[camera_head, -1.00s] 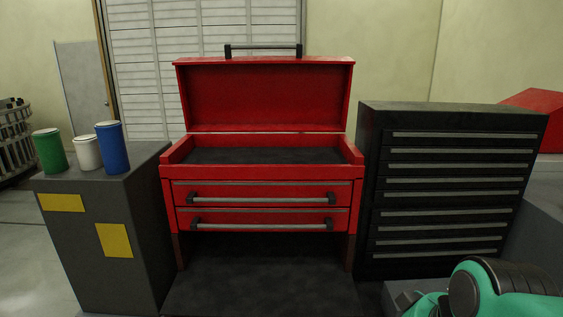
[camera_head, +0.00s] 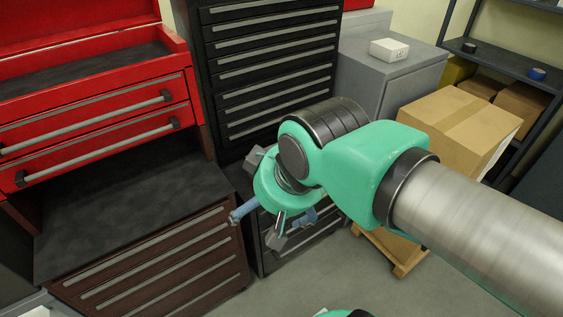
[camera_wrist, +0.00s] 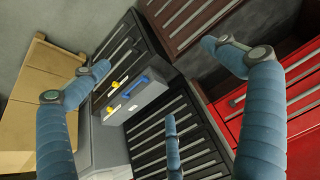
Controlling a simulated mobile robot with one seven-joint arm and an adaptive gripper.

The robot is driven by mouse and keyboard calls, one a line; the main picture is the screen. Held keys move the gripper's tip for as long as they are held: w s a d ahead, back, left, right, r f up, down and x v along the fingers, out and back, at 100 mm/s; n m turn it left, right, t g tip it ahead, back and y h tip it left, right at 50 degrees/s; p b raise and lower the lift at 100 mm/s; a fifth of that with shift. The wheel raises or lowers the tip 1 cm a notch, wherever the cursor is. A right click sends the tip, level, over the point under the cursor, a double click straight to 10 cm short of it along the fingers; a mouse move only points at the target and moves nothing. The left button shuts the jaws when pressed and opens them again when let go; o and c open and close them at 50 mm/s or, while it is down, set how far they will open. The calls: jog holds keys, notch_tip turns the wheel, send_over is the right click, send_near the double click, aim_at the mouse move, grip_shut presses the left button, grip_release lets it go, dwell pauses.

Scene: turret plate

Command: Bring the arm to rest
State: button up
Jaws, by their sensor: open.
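My gripper (camera_head: 262,222) is open and empty, with its blue fingers spread apart. It hangs at the end of my green and silver arm in the middle of the head view, in front of the black drawer cabinet. In the wrist view three blue fingers of my gripper (camera_wrist: 160,78) stand apart with nothing between them. Some of the finger parts are hidden behind the green wrist in the head view.
A black drawer cabinet (camera_head: 268,67) and a red tool chest (camera_head: 120,78) stand behind and left. A cardboard box (camera_head: 452,118) sits on a pallet at right, near shelving (camera_head: 500,58). The wrist view shows a grey case with a blue handle (camera_wrist: 130,88). Some floor is clear.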

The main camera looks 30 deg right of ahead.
jog(key=w+d+f+m+g+y, duration=0.2)
jog(key=w+d+f+m+y, duration=0.15)
jog(key=w+f, duration=0.2)
jog(key=w+d+f+m+g+y, duration=0.25)
jog(key=w+f+m, duration=0.2)
jog(key=f, duration=0.25)
jog(key=w+d+f+m+t+y+p, duration=0.1)
jog(key=w+d+f+m+t+y, duration=0.45)
jog(key=d+f+m, duration=0.6)
jog(key=s+d+f+m+t+h, duration=0.15)
jog(key=d+f+m+t, duration=0.55)
jog(key=d+f, duration=0.8)
jog(key=s+d+f+m+t+h, duration=0.2)
jog(key=s+d+f+m+h, duration=0.2)
jog(key=f, duration=0.3)
jog(key=s+d+f+m+t+h+p, duration=0.1)
jog(key=s+d+f+m+t+h, duration=0.1)
jog(key=s+d+f+m+h, duration=0.3)
notch_tip(320, 180, down, 4)
jog(key=shift+s+d+r+h, duration=0.2)
jog(key=shift+s+r+h, duration=0.05)
jog(key=shift+s+h, duration=0.3)
jog(key=shift+w+m, duration=0.1)
jog(key=shift+m, duration=0.15)
jog(key=w, duration=1)
